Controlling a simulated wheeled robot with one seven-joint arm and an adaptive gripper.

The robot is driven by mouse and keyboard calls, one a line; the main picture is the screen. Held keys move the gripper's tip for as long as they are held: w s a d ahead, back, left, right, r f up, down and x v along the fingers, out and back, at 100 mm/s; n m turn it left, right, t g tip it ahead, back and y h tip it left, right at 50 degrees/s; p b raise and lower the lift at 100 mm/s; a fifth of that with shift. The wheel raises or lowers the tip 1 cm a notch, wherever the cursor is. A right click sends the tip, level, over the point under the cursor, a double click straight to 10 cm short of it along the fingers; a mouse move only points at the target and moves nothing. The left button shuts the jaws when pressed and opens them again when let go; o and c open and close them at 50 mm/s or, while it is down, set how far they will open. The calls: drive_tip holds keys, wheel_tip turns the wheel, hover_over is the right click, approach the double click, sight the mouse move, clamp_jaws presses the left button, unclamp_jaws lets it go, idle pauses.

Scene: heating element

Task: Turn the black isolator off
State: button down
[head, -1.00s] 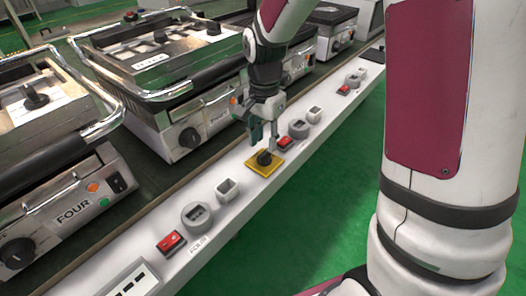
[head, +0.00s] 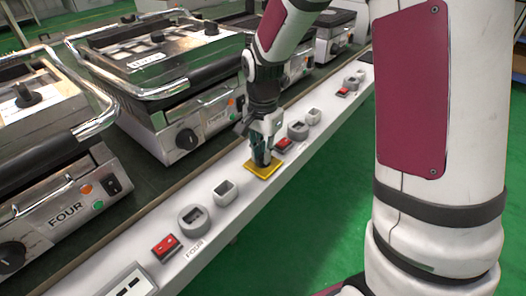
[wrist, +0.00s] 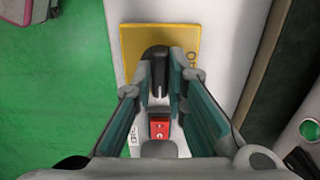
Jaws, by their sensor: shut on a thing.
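The black isolator (wrist: 158,62) is a dark knob on a square yellow plate (wrist: 131,50), mounted on the white rail. My gripper (wrist: 160,72) is at the knob, with one teal-padded finger on each side of it, shut on it. In the wrist view the knob's pale marker line runs along its length, and part of its body is hidden between the fingers. In the head view my gripper (head: 261,161) stands over the yellow plate (head: 263,173) and hides the knob.
The white rail (head: 245,199) also carries a red switch (head: 165,247), grey sockets (head: 194,219) and another red switch (head: 283,145) close to my gripper. Contact grills (head: 160,80) stand behind the rail. Green floor (head: 310,215) lies open in front.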

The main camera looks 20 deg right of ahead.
drive_tip(key=shift+n, duration=0.3)
drive_tip(key=n+p, duration=0.2)
drive_tip(key=n, duration=0.1)
drive_tip(key=shift+r+p, duration=0.1)
drive_tip(key=shift+p, duration=0.25)
drive_tip(key=n+p, duration=0.3)
drive_tip(key=n, duration=0.3)
drive_tip(key=n+p, duration=0.2)
drive_tip(key=n, duration=0.2)
drive_tip(key=shift+p, duration=0.3)
drive_tip(key=shift+n+p, duration=1.05)
drive_tip(key=shift+n, duration=1.05)
drive_tip(key=c, duration=1.6)
unclamp_jaws()
